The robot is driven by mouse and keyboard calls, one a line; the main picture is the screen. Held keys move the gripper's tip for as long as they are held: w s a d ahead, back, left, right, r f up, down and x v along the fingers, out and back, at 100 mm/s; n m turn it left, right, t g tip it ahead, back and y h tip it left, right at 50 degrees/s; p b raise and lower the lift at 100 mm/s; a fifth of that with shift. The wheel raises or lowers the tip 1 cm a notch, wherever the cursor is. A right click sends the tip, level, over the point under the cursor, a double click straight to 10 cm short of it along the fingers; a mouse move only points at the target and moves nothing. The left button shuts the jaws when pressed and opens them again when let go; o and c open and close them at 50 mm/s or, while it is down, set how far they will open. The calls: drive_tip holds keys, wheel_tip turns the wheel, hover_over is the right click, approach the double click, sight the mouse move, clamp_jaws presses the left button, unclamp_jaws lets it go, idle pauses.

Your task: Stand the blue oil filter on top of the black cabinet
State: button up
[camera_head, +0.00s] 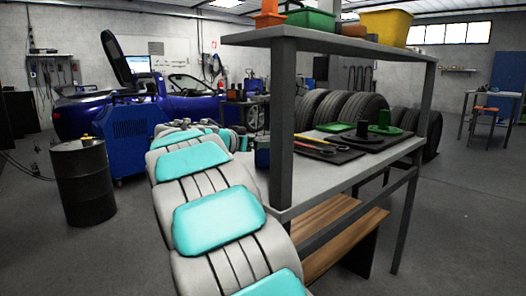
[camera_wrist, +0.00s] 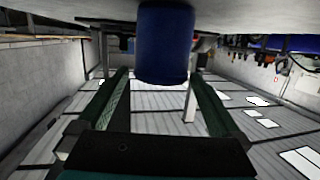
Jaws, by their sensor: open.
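The blue oil filter (camera_wrist: 165,45) is a dark blue cylinder, large in the wrist view, which shows the room upside down. It stands on the workbench. In the head view, a small dark blue cylinder (camera_head: 262,153) at the bench's left end, beside the front post, appears to be this filter. My gripper (camera_wrist: 160,73) is open, its two dark fingers pointing at the filter with one tip to each side; I cannot tell how deep it sits between them. In the head view my arm hides most of the gripper. A dark box-like shape (camera_head: 20,118) at the far left may be the black cabinet.
The grey workbench (camera_head: 325,180) has an upper shelf (camera_head: 330,44) with bins and upright posts close to the filter. Pliers, a dark mat and green parts lie on it. A black drum (camera_head: 82,182) stands left. Tyres stand behind.

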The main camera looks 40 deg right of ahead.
drive_tip(key=shift+x, duration=1.9)
drive_tip(key=shift+a, duration=0.1)
clamp_jaws()
drive_tip(key=shift+r+p, duration=0.4)
drive_tip(key=shift+r, duration=4.55)
